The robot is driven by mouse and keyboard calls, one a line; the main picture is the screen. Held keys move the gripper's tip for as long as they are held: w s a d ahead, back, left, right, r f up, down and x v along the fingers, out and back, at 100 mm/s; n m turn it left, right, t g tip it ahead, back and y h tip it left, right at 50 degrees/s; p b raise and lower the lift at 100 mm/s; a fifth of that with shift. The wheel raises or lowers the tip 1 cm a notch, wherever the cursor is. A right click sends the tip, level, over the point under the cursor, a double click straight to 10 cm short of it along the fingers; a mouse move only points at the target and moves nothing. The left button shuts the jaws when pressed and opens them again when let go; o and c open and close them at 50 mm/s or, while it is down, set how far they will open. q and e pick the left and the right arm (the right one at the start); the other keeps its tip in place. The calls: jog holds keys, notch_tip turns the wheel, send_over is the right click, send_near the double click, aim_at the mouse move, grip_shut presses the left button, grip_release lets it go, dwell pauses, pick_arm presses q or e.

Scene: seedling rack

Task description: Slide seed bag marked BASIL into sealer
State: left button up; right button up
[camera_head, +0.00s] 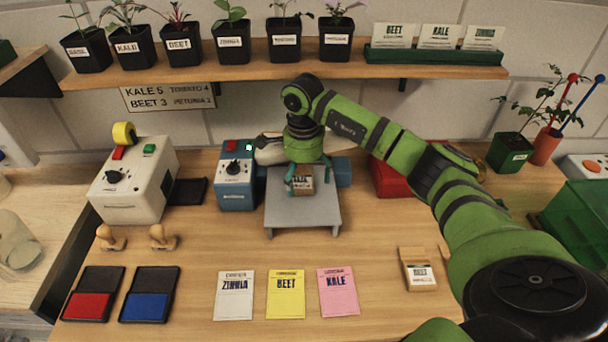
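The sealer has a blue body (236,187) with a dial and a grey platform (303,218) in front. A small kraft-brown seed bag with a white label (301,182) is at the back of the platform, near the sealing part. Its print is too small and covered to read surely. My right gripper (306,178) reaches down over the bag, with teal fingers on either side of it; it looks shut on the bag. The arm hides much of the sealer's back. My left gripper is not in view.
A similar bag marked BEET (419,272) stands at front right. ZINNIA (234,296), BEET (285,295) and KALE (338,292) packets lie in front. Red (88,293) and blue (149,294) ink pads, stamps and a white machine (133,185) are left. A potted shelf (270,65) runs behind.

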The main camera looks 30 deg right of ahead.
aim_at(304, 184)
jog(key=shift+r, duration=0.15)
notch_tip(304, 184, up, 7)
jog(key=shift+r, duration=0.15)
dwell(0.4)
jog(key=shift+a, duration=0.1)
